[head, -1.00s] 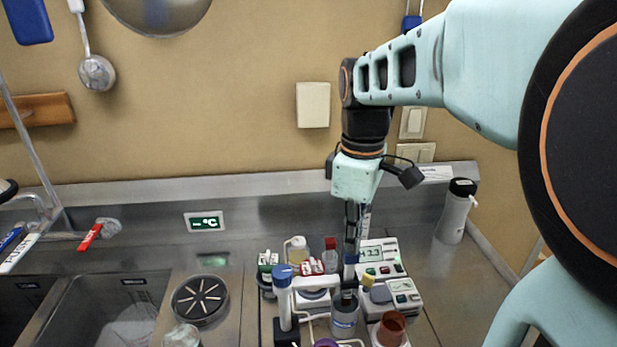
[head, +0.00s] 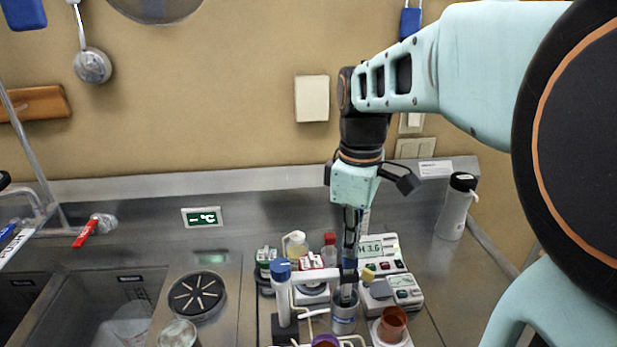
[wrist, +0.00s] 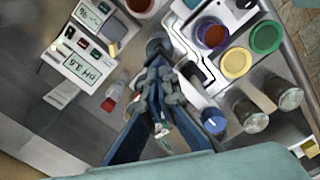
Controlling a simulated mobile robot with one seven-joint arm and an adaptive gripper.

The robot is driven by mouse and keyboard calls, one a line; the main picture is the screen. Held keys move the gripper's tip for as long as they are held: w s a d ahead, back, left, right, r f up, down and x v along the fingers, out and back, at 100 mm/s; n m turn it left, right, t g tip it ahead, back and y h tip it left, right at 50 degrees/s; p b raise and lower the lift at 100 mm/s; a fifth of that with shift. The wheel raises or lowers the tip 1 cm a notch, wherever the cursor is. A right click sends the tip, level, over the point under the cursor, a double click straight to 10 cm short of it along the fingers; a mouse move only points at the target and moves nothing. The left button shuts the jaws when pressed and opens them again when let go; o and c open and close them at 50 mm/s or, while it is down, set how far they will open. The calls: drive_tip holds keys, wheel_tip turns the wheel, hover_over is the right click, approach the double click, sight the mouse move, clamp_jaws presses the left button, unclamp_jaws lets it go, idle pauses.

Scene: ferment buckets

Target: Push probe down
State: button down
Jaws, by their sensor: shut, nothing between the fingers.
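A stand with a blue-capped white post (head: 283,295) holds a white arm (head: 315,281) reaching right. The dark probe (head: 347,292) hangs from this arm's end, its lower part inside a grey cup (head: 344,314). My gripper (head: 349,262) is shut and empty, pointing down right above the probe's top; whether it touches is hard to tell. In the wrist view my shut fingers (wrist: 158,72) hide most of the probe. The blue cap (wrist: 213,121) shows to their right. A pH meter (head: 370,250) stands behind; its display reads about 3.6 in the wrist view.
A brown cup (head: 392,322) stands close on the right, and a white bottle (head: 295,244) behind. A sink (head: 100,305) is at left. Bare counter lies right.

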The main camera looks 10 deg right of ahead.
drive_tip(key=shift+f, duration=0.45)
drive_tip(key=shift+r, duration=0.1)
drive_tip(key=shift+r+p, duration=1.95)
drive_tip(key=shift+r, duration=0.55)
